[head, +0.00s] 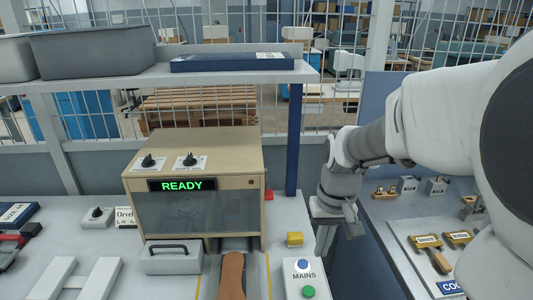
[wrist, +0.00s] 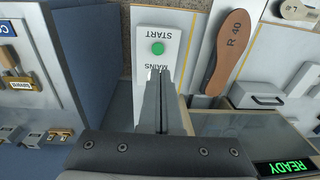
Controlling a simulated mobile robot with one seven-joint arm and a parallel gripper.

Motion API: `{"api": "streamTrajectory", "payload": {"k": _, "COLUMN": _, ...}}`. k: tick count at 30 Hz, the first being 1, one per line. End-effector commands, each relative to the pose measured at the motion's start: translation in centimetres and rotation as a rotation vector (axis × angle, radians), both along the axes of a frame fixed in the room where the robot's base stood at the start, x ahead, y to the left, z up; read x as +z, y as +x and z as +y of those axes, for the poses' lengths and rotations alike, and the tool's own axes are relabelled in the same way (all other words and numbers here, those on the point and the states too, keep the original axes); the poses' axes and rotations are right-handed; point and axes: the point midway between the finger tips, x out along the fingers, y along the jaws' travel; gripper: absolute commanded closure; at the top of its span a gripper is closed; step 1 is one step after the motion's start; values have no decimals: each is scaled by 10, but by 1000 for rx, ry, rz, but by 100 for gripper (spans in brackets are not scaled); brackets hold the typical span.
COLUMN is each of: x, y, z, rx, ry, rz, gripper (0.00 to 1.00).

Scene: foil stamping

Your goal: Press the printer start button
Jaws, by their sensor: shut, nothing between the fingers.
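The printer (head: 195,185) is a beige box with a dark front window and a green READY display (head: 182,185). To its right on the bench is a white button panel (head: 318,270) with a blue button (head: 303,265) beside the word MAINS and a green button (head: 308,291) nearer the front. In the wrist view the green button (wrist: 158,48) sits beside the word START, just beyond my fingertips. My gripper (wrist: 158,72) is shut and empty; its fingers hide the blue button there. In the head view it points down (head: 321,245) behind the panel, apart from the green button.
A brown sole (head: 231,275) marked R 40 in the wrist view lies in front of the printer. A yellow block (head: 295,239) stands near the panel. A blue post (head: 294,140) and shelf (head: 220,75) rise behind. Brass-coloured tools (head: 428,242) lie on the right-hand table.

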Motion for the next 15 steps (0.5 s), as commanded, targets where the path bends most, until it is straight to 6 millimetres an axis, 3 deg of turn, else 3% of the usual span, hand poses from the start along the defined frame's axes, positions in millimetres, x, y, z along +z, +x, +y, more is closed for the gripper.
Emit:
{"api": "streamTrajectory", "payload": {"k": 6, "x": -15, "y": 13, "z": -2, "rx": 2, "ry": -13, "rz": 52, "gripper": 100}}
{"api": "streamTrajectory", "payload": {"k": 15, "x": -20, "y": 16, "z": -3, "rx": 1, "ry": -16, "rz": 62, "gripper": 100}}
